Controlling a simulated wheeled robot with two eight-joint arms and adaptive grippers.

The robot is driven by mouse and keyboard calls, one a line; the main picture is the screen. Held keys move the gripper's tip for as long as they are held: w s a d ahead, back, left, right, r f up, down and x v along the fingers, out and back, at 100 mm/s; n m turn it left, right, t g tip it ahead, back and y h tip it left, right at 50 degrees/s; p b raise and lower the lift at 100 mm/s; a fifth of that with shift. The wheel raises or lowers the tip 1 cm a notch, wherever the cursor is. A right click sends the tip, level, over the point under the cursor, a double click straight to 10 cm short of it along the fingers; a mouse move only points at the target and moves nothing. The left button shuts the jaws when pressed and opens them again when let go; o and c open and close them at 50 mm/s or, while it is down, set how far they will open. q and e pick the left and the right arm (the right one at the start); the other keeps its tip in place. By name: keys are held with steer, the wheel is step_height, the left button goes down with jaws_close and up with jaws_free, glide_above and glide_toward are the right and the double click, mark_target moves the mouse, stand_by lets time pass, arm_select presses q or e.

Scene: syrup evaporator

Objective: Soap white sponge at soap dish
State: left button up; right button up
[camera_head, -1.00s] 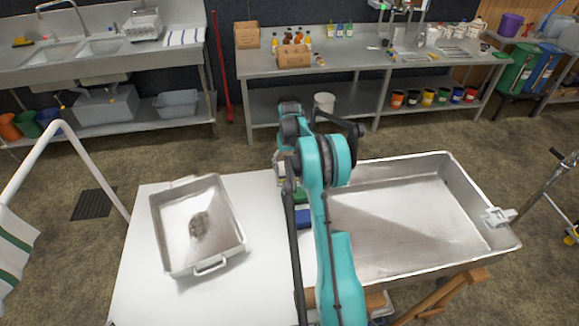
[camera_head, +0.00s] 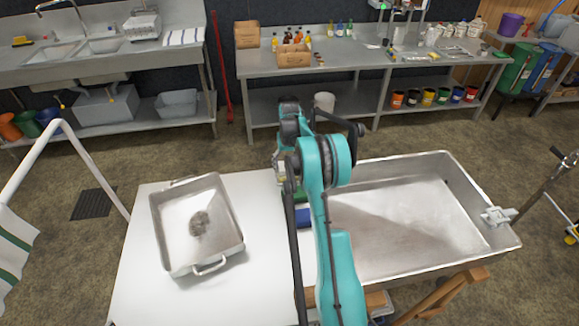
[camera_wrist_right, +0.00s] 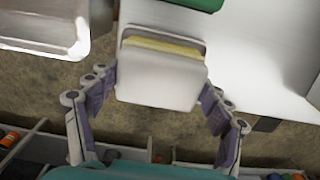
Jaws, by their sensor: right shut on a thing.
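In the right wrist view, my right gripper (camera_wrist_right: 159,82) is shut on the white sponge (camera_wrist_right: 158,82), a pale block between its two fingers. A yellow strip (camera_wrist_right: 165,48) and a grey rim (camera_wrist_right: 162,33), which look like soap in the soap dish, show just beyond the sponge's upper edge. The sponge overlaps them in the picture; I cannot tell whether they touch. In the head view my right arm covers the sponge, and only a bit of the right gripper (camera_head: 280,160) shows at the table's far edge. My left gripper is not in view.
A white table (camera_head: 257,275) bears a steel pan (camera_head: 233,243) with a dark patch inside. A green block (camera_head: 301,196) and a blue block (camera_head: 304,217) lie beside my arm. A large evaporator pan (camera_head: 449,163) stands right of the table. The table front is clear.

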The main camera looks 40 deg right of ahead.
mark_target(290, 165)
stand_by(0.3)
steer(key=shift+r+p, duration=2.05)
steer(key=shift+r, duration=1.45)
steer(key=shift+s+f, duration=0.1)
